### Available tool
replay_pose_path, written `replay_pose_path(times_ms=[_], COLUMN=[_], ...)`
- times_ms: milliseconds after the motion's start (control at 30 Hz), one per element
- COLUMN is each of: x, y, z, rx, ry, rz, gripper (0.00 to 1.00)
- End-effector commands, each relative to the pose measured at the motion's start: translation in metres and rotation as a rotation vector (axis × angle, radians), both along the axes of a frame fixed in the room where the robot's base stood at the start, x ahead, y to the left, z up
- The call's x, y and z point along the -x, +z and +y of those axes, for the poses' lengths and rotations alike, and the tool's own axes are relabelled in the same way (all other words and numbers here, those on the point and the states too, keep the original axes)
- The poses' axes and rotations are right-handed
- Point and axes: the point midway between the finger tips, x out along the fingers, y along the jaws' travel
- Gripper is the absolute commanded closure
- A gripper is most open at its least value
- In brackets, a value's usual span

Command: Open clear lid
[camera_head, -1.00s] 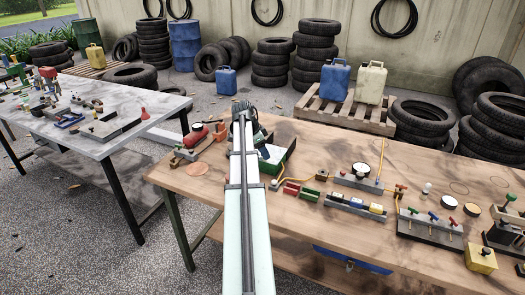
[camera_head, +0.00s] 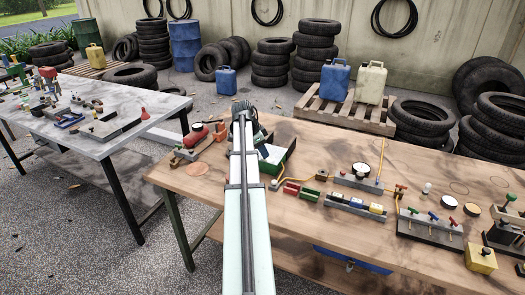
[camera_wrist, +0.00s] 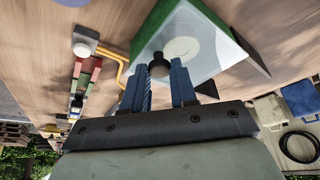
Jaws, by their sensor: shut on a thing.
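The clear lid (camera_wrist: 205,45) is a translucent pane over a green box (camera_wrist: 150,30) in the wrist view. A round black knob (camera_wrist: 158,64) stands on the lid. My gripper (camera_wrist: 160,73) has its two blue fingers at either side of this knob and is shut on it. In the head view the green box (camera_head: 284,160) sits near the back edge of the wooden table, with the pale lid (camera_head: 270,153) partly hidden by my arm. My gripper's fingers are hidden there behind the arm. I cannot tell how far the lid is raised.
The wooden table (camera_head: 300,225) holds a red valve piece (camera_head: 196,132) left of my arm. Red and green blocks (camera_head: 299,192), a yellow hose (camera_head: 310,175) and a tray of coloured blocks (camera_head: 355,205) lie to the right. A grey table (camera_head: 110,150) stands at left.

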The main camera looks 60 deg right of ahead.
Motion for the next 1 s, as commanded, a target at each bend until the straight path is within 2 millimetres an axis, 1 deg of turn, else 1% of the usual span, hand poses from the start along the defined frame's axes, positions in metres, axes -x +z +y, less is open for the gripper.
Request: replay_pose_path(times_ms=[67, 167, 267, 400, 500, 533, 633, 900, 933, 1000], x=[0.000, -0.001, -0.002, -0.002, -0.002, -0.002, -0.001, 0.000, 0.000, 0.000], y=[0.000, 0.001, 0.001, 0.001, 0.001, 0.001, 0.000, 0.000, 0.000, 0.000], z=[-0.004, -0.017, -0.040, -0.080, -0.106, -0.111, -0.121, -0.120, -0.120, -0.120], rx=[0.000, 0.000, 0.000, 0.000, 0.001, 0.000, -0.001, 0.000, 0.000, 0.000], ry=[0.000, -0.001, -0.002, -0.002, -0.002, -0.001, 0.000, 0.001, 0.001, 0.001], rz=[0.000, 0.000, 0.000, 0.000, -0.001, 0.000, -0.001, 0.000, 0.000, 0.000], gripper=[1.00, 1.00, 1.00, 1.00, 1.00, 1.00, 1.00, 1.00, 0.72, 0.65])
